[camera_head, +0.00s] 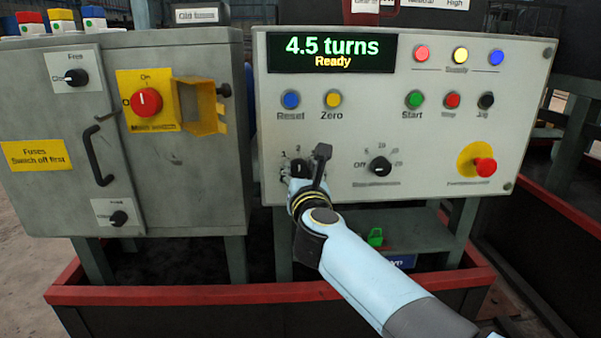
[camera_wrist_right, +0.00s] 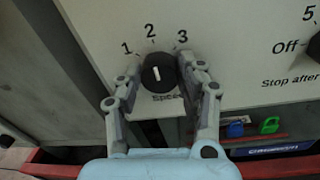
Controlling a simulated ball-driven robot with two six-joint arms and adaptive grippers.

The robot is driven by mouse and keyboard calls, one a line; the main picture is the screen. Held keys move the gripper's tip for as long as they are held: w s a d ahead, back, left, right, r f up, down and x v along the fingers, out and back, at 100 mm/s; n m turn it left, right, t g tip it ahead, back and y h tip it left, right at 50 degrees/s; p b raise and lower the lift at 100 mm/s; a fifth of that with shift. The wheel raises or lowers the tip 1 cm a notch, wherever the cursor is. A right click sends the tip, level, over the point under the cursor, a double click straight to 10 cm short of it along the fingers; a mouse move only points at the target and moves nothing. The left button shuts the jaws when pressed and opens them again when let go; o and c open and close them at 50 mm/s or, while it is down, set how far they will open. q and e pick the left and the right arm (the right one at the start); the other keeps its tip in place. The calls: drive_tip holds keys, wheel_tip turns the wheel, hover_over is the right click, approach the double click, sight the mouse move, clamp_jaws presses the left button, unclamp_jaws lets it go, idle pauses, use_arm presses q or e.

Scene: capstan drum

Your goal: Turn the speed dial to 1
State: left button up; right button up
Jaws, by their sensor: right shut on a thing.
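The black speed dial (camera_wrist_right: 158,73) is on the grey panel, with marks 1, 2 and 3 around it. Its white line points up, tilted slightly left, towards the 2 (camera_wrist_right: 149,31). My right gripper (camera_wrist_right: 162,66) has a finger on each side of the dial and is shut on it. In the head view, my right gripper (camera_head: 307,172) partly covers the dial and its marks. The "Speed" label under the dial is partly hidden by a finger. My left gripper is not in view.
The display (camera_head: 332,50) reads "4.5 turns, Ready". Right of the speed dial is a stop-after dial (camera_head: 380,167); above are Start (camera_head: 414,99) and other buttons. A red emergency button (camera_head: 484,167) is at far right. A grey fuse cabinet (camera_head: 180,165) stands left.

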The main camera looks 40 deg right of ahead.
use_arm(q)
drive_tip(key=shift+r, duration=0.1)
use_arm(e)
drive_tip(key=n+p, duration=0.3)
drive_tip(key=shift+r+n+p, duration=0.2)
drive_tip(key=shift+n+p, duration=0.15)
drive_tip(key=shift+n, duration=0.05)
drive_tip(key=n+p, duration=0.2)
drive_tip(key=n, duration=0.1)
drive_tip(key=shift+a+f+n+p, duration=0.1)
drive_tip(key=shift+n+p, duration=0.2)
drive_tip(key=shift+p, duration=0.05)
use_arm(q)
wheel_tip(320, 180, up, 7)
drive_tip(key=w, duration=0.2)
drive_tip(key=shift+p, duration=0.45)
use_arm(e)
drive_tip(key=shift+f+n+g, duration=0.1)
drive_tip(key=shift+n+g, duration=0.2)
drive_tip(key=shift+n, duration=0.3)
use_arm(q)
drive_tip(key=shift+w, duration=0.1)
use_arm(e)
drive_tip(key=o, duration=1.2)
drive_tip(key=shift+c, duration=0.2)
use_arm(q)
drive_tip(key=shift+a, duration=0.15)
